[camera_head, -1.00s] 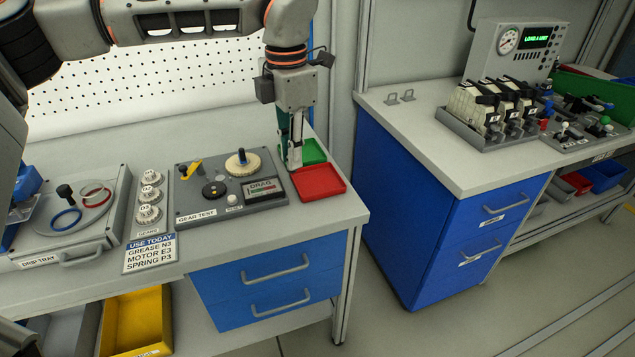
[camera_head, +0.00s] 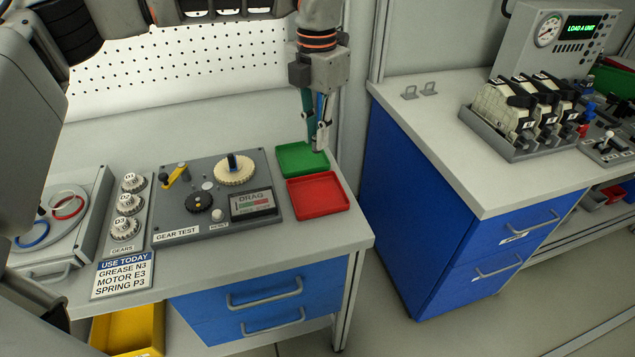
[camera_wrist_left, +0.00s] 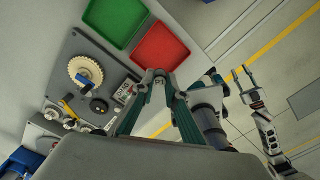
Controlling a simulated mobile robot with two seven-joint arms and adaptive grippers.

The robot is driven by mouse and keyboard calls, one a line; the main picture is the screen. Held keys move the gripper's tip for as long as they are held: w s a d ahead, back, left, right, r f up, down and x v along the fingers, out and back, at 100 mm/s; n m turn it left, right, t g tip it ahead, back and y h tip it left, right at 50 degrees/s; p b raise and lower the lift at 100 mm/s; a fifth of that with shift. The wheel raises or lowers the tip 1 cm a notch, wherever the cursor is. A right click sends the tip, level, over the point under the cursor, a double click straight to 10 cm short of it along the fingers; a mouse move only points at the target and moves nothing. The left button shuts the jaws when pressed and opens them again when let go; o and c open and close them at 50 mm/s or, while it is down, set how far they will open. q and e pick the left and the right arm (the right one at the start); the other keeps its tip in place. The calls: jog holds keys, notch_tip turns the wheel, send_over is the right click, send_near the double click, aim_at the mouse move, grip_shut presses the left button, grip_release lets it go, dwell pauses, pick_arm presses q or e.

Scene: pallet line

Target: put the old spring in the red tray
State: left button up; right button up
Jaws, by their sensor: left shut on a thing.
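The red tray (camera_head: 318,194) lies empty at the right end of the left bench; it also shows in the wrist view (camera_wrist_left: 160,50). My left gripper (camera_head: 319,146) is above the trays, its tips overlapping the green tray's right edge in the head view. In the wrist view, the left fingertips (camera_wrist_left: 159,77) are closed on a small grey piece with a dark mark (camera_wrist_left: 160,84), apparently the old spring; its shape is mostly hidden by the fingers. My right gripper (camera_wrist_left: 242,80) shows small at the right of the wrist view, away from the trays; its opening is unclear.
An empty green tray (camera_head: 301,159) adjoins the red one at the back. The gear test unit (camera_head: 215,210) stands left of the trays, with a gear rack (camera_head: 127,208) beyond it. A gap separates this bench from the blue-drawer bench (camera_head: 455,160).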

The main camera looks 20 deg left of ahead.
pick_arm(q)
notch_tip(320, 180, down, 10)
jog(key=shift+w+r, duration=0.1)
jog(key=shift+r, duration=0.05)
notch_tip(320, 180, down, 4)
pick_arm(e)
jog(key=shift+w, duration=0.35)
pick_arm(q)
jog(key=o, duration=0.8)
pick_arm(e)
jog(key=shift+r, duration=0.1)
